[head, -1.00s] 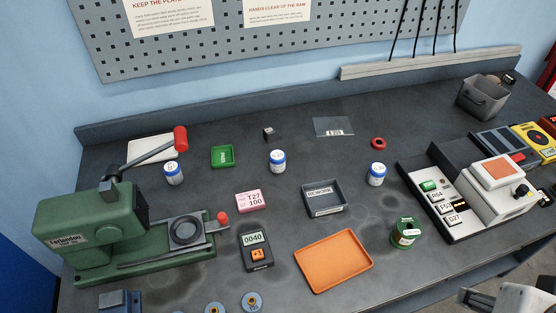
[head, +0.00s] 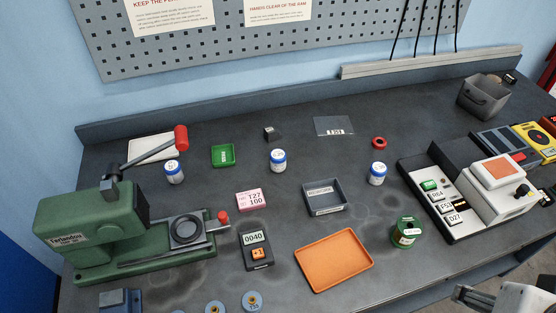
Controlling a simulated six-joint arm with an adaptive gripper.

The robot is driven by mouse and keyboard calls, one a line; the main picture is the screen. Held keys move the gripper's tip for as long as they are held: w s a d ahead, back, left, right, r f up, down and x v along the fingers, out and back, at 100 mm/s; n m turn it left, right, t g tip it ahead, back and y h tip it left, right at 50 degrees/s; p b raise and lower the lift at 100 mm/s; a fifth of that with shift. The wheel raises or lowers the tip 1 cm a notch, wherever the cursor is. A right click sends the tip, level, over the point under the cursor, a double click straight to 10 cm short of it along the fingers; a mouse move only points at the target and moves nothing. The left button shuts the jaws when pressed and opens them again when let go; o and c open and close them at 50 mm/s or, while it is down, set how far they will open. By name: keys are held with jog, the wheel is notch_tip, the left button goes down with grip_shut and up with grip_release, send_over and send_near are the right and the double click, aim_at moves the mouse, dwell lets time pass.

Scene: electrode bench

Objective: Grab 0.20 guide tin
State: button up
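Three white tins with blue lids stand upright: a left one (head: 174,172), a middle one (head: 277,161) and a right one (head: 377,174). A green round tin (head: 406,232) with a pale label stands right of the orange tray. The print on these is too small to read, so I cannot tell which is the 0.20 guide tin. Part of my arm (head: 515,298) shows at the lower right edge, well apart from the tins. My gripper's fingers do not show.
A green press (head: 90,225) stands at left. The orange tray (head: 334,260), grey bin (head: 325,197), pink block (head: 249,199) and counter (head: 256,251) lie mid-bench. A white instrument (head: 490,182) is at right. Bare bench surrounds the tins.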

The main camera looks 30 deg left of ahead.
aim_at(281, 161)
jog(key=w+a+f+n+t+y, duration=0.2)
jog(key=w+a+n, duration=0.1)
jog(key=w+a, duration=0.65)
jog(key=w+a+f+n+t+y, duration=0.15)
jog(key=w+a, duration=0.45)
jog(key=w, duration=0.7)
jog(key=a+f+n+y, duration=0.2)
jog(key=a+f, duration=0.2)
jog(key=a, duration=0.4)
jog(key=a+f+n+y, duration=0.2)
jog(key=a+f+y, duration=0.1)
jog(key=a, duration=0.6)
jog(key=a+f+n+y, duration=0.2)
jog(key=a+f, duration=0.3)
jog(key=a, duration=0.4)
jog(key=shift+s+a+f+g, duration=0.15)
jog(key=shift+s+f+g, duration=0.05)
jog(key=shift+f+g, duration=0.15)
jog(key=shift+x, duration=1.3)
jog(key=shift+a, duration=0.15)
jog(key=shift+x, duration=2.5)
